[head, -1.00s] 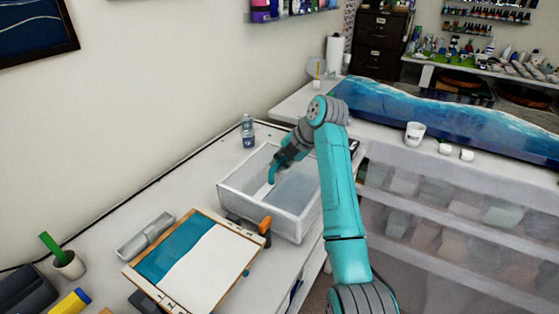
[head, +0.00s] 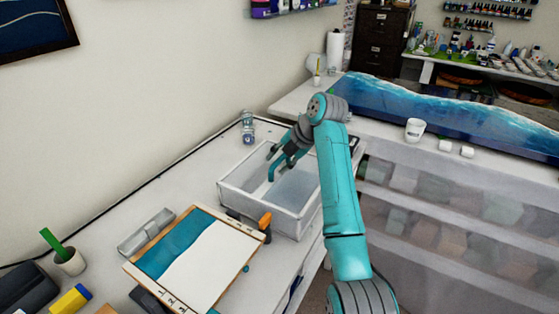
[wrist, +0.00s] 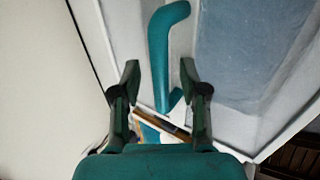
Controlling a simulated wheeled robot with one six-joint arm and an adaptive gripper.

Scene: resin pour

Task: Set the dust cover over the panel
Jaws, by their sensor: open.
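The dust cover (head: 230,188) is a pale, translucent box with white edges, standing on the bench beyond the panel. A teal curved handle (head: 272,173) rises from its top; it also shows in the wrist view (wrist: 160,65). My gripper (head: 280,158) is open above the cover, close to the handle. In the wrist view my gripper (wrist: 159,80) has its two fingers apart, with the handle lying ahead and between them. I cannot tell whether they touch it. The panel (head: 205,262), teal and white in a wood frame, lies uncovered nearer the front.
A clear bottle (head: 248,130) stands behind the cover by the wall. An orange clamp-like piece (head: 265,221) sits between panel and cover.

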